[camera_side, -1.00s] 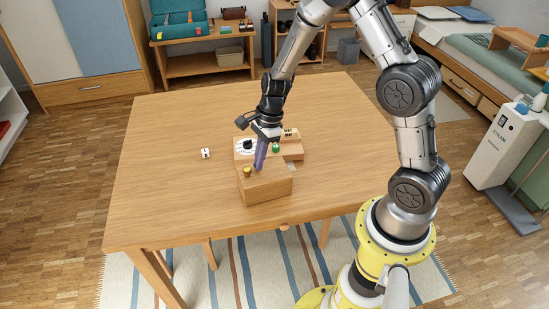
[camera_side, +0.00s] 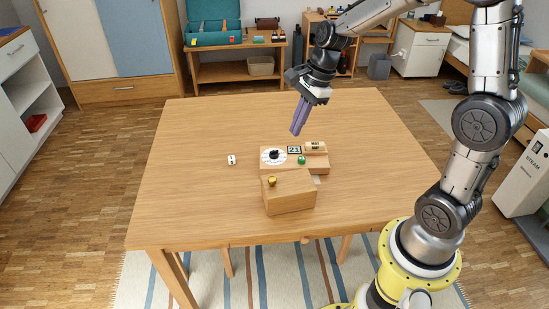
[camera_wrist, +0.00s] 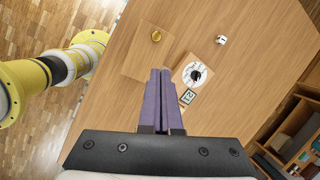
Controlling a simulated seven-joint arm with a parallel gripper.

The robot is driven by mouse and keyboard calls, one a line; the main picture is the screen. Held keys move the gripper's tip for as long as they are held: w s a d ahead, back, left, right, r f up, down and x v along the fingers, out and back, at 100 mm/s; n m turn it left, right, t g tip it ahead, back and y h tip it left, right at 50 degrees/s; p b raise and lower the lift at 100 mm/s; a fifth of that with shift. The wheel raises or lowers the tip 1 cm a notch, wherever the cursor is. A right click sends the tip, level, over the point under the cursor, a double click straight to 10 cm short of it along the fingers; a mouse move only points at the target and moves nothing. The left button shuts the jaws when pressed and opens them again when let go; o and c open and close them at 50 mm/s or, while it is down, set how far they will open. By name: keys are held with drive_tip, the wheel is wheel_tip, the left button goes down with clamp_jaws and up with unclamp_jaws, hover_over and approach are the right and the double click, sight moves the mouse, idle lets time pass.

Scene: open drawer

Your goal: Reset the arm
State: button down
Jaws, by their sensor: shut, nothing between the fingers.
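My gripper (camera_side: 296,132) is shut and empty, its purple fingers together and pointing down. It is raised in the air above the far side of the small wooden unit. In the wrist view the shut fingers (camera_wrist: 160,72) reach forward over the table. A light wooden box (camera_side: 290,196) with a gold knob (camera_side: 272,181) on top stands at the front of the unit. Behind it are a white dial (camera_side: 266,159) with a black centre, a small display (camera_side: 294,150) and a green button (camera_side: 301,160). Whether a drawer is open I cannot tell.
A white die (camera_side: 231,160) lies on the wooden table (camera_side: 200,200), left of the unit. The rest of the tabletop is clear. A side table with a teal case (camera_side: 212,28) stands behind, beyond the table's far edge.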

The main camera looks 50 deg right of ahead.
drive_tip(key=s+a+r+n+t+h, duration=0.1)
drive_tip(key=s+a+r+n+t, duration=0.4)
drive_tip(key=s+r+n, duration=0.75)
drive_tip(key=s+f+n+g+h, duration=0.1)
drive_tip(key=s+f+n, duration=0.3)
drive_tip(key=s+n, duration=0.3)
drive_tip(key=shift+s+f+n+g, duration=0.2)
drive_tip(key=shift+n+g, duration=0.2)
drive_tip(key=shift+n, duration=0.65)
drive_tip(key=shift+d, duration=0.1)
